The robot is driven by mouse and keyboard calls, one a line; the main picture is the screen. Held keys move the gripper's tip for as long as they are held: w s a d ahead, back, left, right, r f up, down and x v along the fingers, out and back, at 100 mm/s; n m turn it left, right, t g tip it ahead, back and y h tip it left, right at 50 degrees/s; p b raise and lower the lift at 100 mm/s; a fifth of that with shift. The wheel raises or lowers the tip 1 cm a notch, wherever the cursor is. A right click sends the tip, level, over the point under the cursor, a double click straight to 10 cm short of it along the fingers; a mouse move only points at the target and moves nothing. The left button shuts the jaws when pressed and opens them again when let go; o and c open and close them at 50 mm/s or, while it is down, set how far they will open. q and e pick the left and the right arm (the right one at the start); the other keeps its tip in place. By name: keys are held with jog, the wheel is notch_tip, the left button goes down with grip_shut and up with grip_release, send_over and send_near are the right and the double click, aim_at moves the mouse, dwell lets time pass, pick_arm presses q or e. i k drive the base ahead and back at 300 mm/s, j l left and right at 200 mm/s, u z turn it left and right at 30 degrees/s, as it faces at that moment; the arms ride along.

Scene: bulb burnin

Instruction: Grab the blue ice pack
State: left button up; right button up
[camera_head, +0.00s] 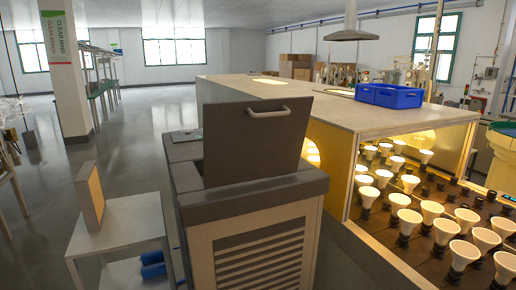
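Blue objects (153,270) show low down at the left, on or near the lower level of a small grey stand (140,215). They are small and partly cut off by the stand and cabinet, so I cannot tell whether one is the ice pack. A grey chest (255,200) with a slatted front stands in the middle. Its dark lid (252,140) is raised, with a handle near its top edge. The inside of the chest is hidden. Neither of my grippers shows.
A tan panel-like block (90,196) stands on the small stand. A long bench (300,97) behind carries blue crates (389,95). Rows of lit bulbs (432,212) fill the rack at right. Open floor (150,115) lies at left, beyond the stand.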

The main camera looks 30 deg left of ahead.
aim_at(157, 256)
jog(key=j+u, duration=0.1)
jog(key=u, duration=0.75)
jog(key=j+u, duration=0.1)
jog(key=u, duration=0.3)
jog(key=i+u, duration=0.1)
jog(key=u, duration=0.3)
jog(key=j+z, duration=0.15)
jog(key=z, duration=0.3)
jog(key=i+j+z, duration=0.1)
jog(key=z, duration=0.35)
jog(key=j, duration=0.1)
